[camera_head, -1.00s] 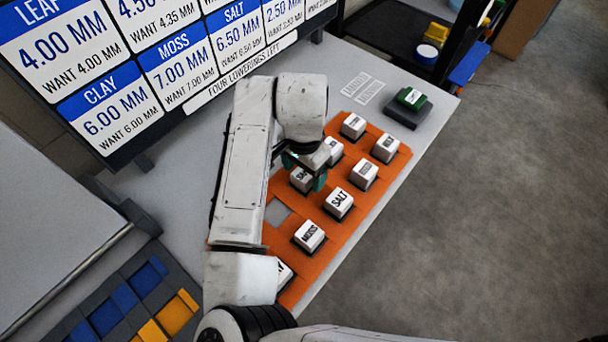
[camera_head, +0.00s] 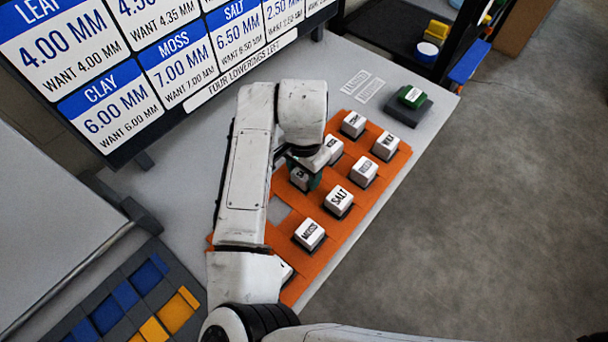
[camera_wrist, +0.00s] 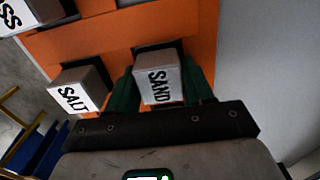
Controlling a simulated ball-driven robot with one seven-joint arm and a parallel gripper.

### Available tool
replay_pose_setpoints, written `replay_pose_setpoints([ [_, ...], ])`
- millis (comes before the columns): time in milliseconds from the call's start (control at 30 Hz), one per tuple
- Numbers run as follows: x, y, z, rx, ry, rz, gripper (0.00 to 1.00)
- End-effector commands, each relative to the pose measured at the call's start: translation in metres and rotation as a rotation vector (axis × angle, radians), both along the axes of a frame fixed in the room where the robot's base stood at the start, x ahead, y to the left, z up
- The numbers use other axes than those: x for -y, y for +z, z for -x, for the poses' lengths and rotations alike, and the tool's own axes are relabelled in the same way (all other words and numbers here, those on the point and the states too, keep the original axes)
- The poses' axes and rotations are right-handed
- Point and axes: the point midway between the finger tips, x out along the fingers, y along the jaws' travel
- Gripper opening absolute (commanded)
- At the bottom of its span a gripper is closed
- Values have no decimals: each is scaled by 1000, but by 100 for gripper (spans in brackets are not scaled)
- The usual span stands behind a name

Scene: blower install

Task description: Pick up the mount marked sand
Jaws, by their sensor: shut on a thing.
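The mount marked sand (camera_wrist: 158,80) is a white-topped block with grey sides, between the green fingers of my gripper (camera_wrist: 160,88) in the wrist view. My gripper is shut on it. In the head view the sand mount (camera_head: 299,179) shows under my gripper (camera_head: 302,174), partly hidden by the wrist. It is over the orange tray (camera_head: 347,221); I cannot tell whether its base is clear of the tray. The salt mount (camera_head: 339,200) stands beside it, and also shows in the wrist view (camera_wrist: 80,90).
The moss mount (camera_head: 309,234) and several other white mounts stand in the tray. One tray slot (camera_head: 278,211) is empty. A green button on a dark base (camera_head: 408,106) lies at the table's far right. A display board (camera_head: 170,60) stands behind the tray.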

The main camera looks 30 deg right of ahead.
Motion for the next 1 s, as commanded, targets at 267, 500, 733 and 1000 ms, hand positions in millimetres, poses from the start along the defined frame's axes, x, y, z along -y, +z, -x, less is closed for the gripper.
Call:
replay_pose_setpoints([
  [267,0,1,0,1,0,1,1],
  [500,0,3,0,3,0,1,1],
  [733,0,24,-1,6,-1,1,1],
  [1000,5,83,42,7,-5,0,1],
])
